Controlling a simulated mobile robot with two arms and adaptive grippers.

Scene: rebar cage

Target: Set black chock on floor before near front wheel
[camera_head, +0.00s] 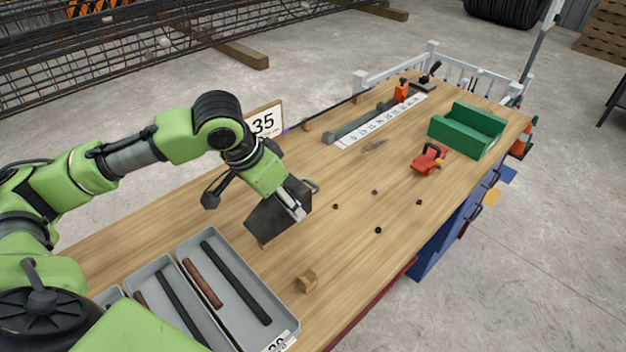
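My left gripper (294,206) reaches in from the left over the wooden bench top. It appears shut on a dark, wedge-like block, the black chock (268,219). The chock is tilted and looks to be just above or touching the bench; I cannot tell which. The gripper hides part of it. My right gripper is not in view. No near front wheel can be made out in this view. Grey concrete floor (560,240) shows to the right of the bench.
A rebar cage (120,50) lies behind.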

